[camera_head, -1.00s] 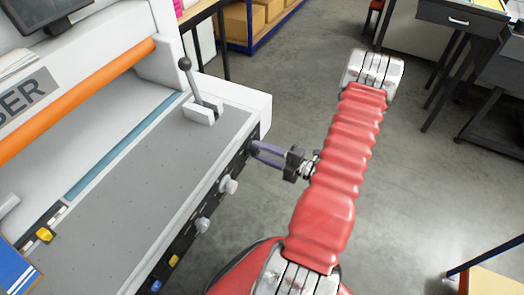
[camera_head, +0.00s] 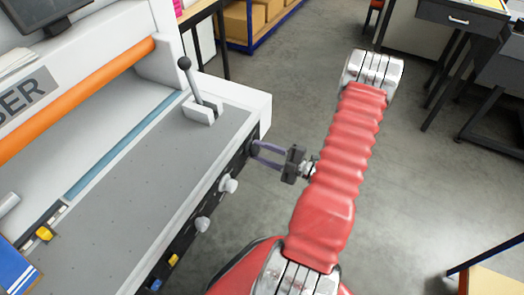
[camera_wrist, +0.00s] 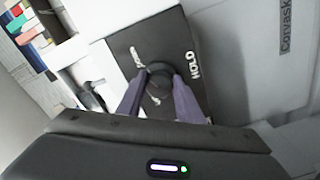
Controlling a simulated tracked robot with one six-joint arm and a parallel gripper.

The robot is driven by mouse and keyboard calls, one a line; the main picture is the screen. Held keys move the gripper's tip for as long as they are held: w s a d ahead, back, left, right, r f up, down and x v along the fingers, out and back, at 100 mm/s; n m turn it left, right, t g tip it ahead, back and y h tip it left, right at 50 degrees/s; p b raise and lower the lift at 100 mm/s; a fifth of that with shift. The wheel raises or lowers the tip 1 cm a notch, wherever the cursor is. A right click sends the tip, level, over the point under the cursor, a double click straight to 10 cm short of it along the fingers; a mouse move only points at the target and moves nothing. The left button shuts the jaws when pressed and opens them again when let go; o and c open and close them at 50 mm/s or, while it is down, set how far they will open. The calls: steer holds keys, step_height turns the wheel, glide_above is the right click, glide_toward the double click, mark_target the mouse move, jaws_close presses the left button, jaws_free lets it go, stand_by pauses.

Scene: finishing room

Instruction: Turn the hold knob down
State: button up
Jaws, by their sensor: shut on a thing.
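The hold knob (camera_wrist: 160,69) is dark and round. It sits on a dark panel (camera_wrist: 124,48) beside the white lettering HOLD (camera_wrist: 193,65) in the wrist view. My gripper (camera_wrist: 159,82) has its two purple fingers on either side of the knob and is shut on it. In the head view my gripper (camera_head: 258,150) reaches from the right to the far end of the machine's dark front strip. There the knob is small and mostly hidden by the fingertips. White marks show on the panel around the knob, too blurred to read.
Two pale knobs (camera_head: 228,185) (camera_head: 203,224) stick out of the same strip, nearer to me. A lever with a black ball (camera_head: 198,90) stands on the grey machine bed (camera_head: 150,170). Open floor (camera_head: 430,190) lies to the right of my arm.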

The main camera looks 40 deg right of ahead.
steer(key=o, duration=1)
steer(key=v, duration=1.3)
steer(key=shift+s, duration=0.4)
